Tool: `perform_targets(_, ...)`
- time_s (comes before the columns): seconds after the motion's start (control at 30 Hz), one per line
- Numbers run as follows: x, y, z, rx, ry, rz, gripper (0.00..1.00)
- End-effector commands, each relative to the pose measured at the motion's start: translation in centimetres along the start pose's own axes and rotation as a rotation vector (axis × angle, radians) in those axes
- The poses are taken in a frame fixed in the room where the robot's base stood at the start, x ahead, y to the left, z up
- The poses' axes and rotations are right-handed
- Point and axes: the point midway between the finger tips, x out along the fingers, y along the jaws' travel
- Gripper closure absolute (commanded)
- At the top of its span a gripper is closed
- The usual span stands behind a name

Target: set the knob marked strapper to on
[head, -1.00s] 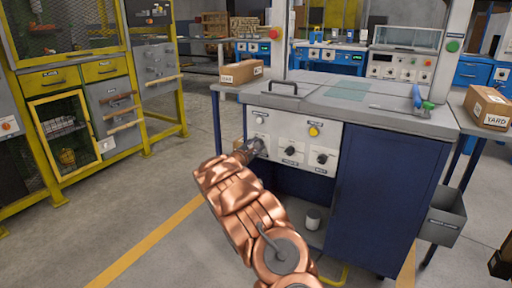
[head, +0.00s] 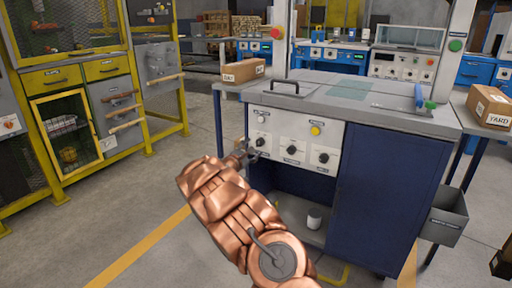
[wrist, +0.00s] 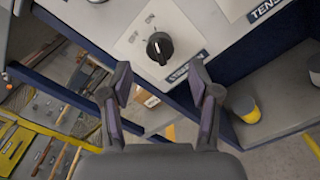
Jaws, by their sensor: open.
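The wrist view shows a black round knob (wrist: 159,47) with a pale pointer mark, on a light plate. Its dark label (wrist: 186,68) is partly hidden by a finger, so I cannot read it fully. In the head view, the white control panel (head: 277,131) carries a lower row of dark knobs: left (head: 261,141), middle (head: 291,150) and right (head: 323,157). Their labels are too small to read there. My gripper (wrist: 160,82) is open and empty, its fingertips below the knob in the wrist picture and apart from it. In the head view, my gripper (head: 250,154) is just left of the panel's lower edge.
A yellow button (head: 315,130) sits above the lower knobs. A neighbouring plate label begins "TENS" (wrist: 266,8). The bench top (head: 335,97) overhangs the panel, with a dark blue cabinet (head: 375,190) at right. A white cup (head: 314,217) stands on the shelf below. Floor at left is clear.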

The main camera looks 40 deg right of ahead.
Motion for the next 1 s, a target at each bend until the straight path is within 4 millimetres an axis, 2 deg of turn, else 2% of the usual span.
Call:
perform_targets(0.2, -4.1, 0.0, 0.1, -0.003, -0.001, 0.002, 0.39)
perform_targets(0.4, -6.3, 0.0, 0.0, 0.001, -0.001, 0.000, 0.39)
perform_targets(0.6, -7.0, -0.1, 0.0, -0.001, -0.001, -0.001, 0.39)
perform_targets(1.0, -7.0, -0.1, 0.0, 0.001, -0.001, -0.001, 0.39)
